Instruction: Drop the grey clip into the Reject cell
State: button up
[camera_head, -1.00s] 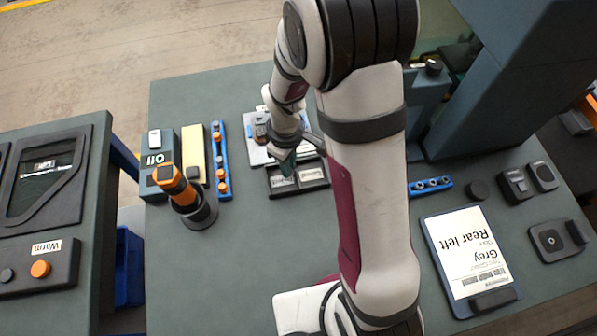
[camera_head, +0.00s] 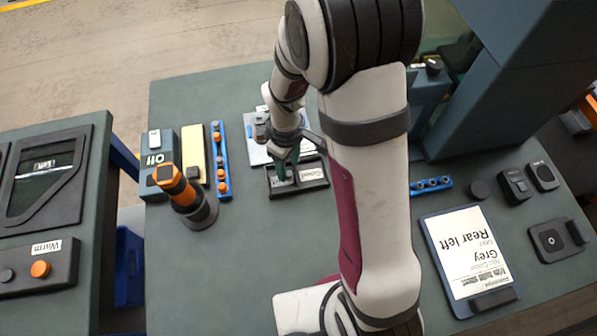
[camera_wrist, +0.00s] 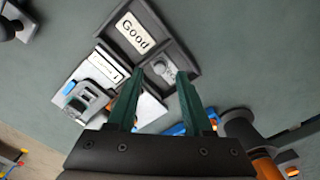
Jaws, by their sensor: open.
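The dark two-cell tray (camera_head: 298,193) lies on the bench below my gripper (camera_head: 284,172). In the wrist view, one cell has a Good label (camera_wrist: 135,33); the label in the other cell is partly covered and hard to read. A small rounded grey piece, apparently the grey clip (camera_wrist: 158,67), shows in that second cell over its label, between my fingertips as seen from the wrist. My gripper (camera_wrist: 158,74) is open, its two green fingers apart with the piece not gripped. In the head view the fingers hide the clip.
A white sheet or board with small parts (camera_wrist: 92,88) lies beside the tray. An orange-and-black upright tool (camera_head: 184,190) and a blue strip with orange knobs (camera_head: 221,165) stand to the left. A clipboard reading Grey, Rear left (camera_head: 468,255) lies right. Bench in front of the tray is clear.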

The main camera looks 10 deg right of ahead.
notch_tip(320, 180, up, 14)
jog(key=shift+r, duration=0.15)
jog(key=s+r+m+y, duration=0.1)
jog(key=s+r+m, duration=0.1)
jog(key=s+m, duration=1.2)
jog(key=s, duration=0.5)
jog(key=shift+s+d+r+m+y, duration=0.25)
jog(key=shift+s+d+m+y, duration=0.05)
jog(key=shift+s+d+y, duration=0.1)
